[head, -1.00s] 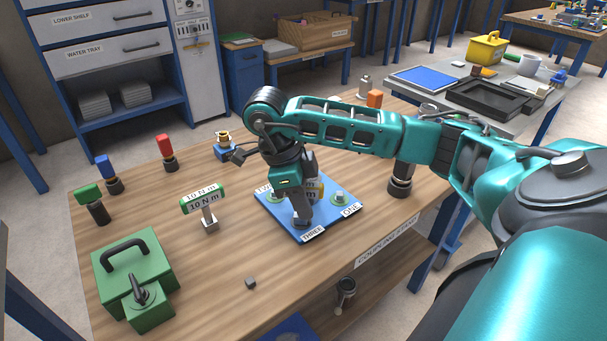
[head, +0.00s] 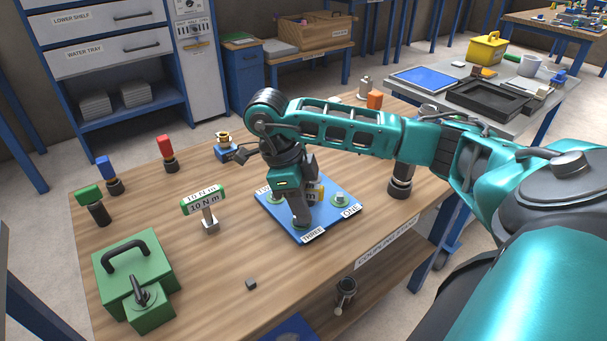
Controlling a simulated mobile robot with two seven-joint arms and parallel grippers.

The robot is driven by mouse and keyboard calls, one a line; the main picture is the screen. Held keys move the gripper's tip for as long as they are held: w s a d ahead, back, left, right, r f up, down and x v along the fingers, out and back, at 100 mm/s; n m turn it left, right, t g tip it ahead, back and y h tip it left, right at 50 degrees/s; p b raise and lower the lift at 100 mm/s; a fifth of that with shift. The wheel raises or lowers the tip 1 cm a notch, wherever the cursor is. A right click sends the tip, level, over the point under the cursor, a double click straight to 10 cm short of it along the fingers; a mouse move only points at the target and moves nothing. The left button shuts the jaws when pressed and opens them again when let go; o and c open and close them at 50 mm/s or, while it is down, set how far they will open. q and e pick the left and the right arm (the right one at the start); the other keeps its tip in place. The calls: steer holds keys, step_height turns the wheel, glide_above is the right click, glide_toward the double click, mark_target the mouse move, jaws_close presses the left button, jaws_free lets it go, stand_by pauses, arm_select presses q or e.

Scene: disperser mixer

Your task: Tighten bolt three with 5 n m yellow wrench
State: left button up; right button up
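My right gripper (head: 306,195) points down over the blue plate (head: 328,230) with labelled bolt positions. It is shut on the yellow wrench (head: 317,192), whose yellow label shows beside and behind the near finger. The wrench's lower end is hidden by that finger, so I cannot tell how it sits on bolt three. The THREE label (head: 313,236) is on the plate's front corner, just below the fingers. The ONE label (head: 351,210) is at the right, near a bolt on a green ring (head: 340,200). Another label at the left is partly covered. My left gripper is out of view.
A green-labelled 10 N m wrench (head: 205,203) stands left of the plate. Green (head: 88,195), blue (head: 103,165) and red (head: 164,147) topped tools stand farther left. A green case (head: 130,270) is at front left, a small grey cube (head: 251,284) at the front edge.

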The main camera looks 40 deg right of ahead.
jaws_close()
steer(key=shift+r+p, duration=2.35)
steer(key=shift+r, duration=0.7)
